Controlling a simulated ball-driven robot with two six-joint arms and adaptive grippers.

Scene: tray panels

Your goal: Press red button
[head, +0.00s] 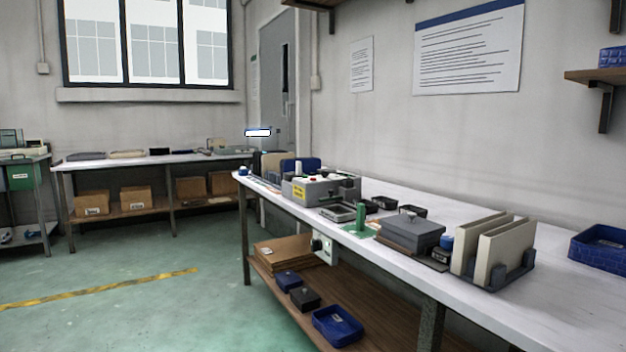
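A grey box-shaped device (330,190) with a yellow label stands on the long white workbench (420,236), toward its far end. A small red button (313,179) shows on top of the device. It is tiny at this distance, and I cannot tell whether it is pressed. A white upright cylinder (298,168) stands just left of the button. Neither of my grippers is in view.
Around the device are a blue bin, small black trays, a green part (360,218), a grey lidded box (411,233) and upright panels in a rack (500,246). A blue crate (602,248) sits at right. The green floor (170,260) at left is clear.

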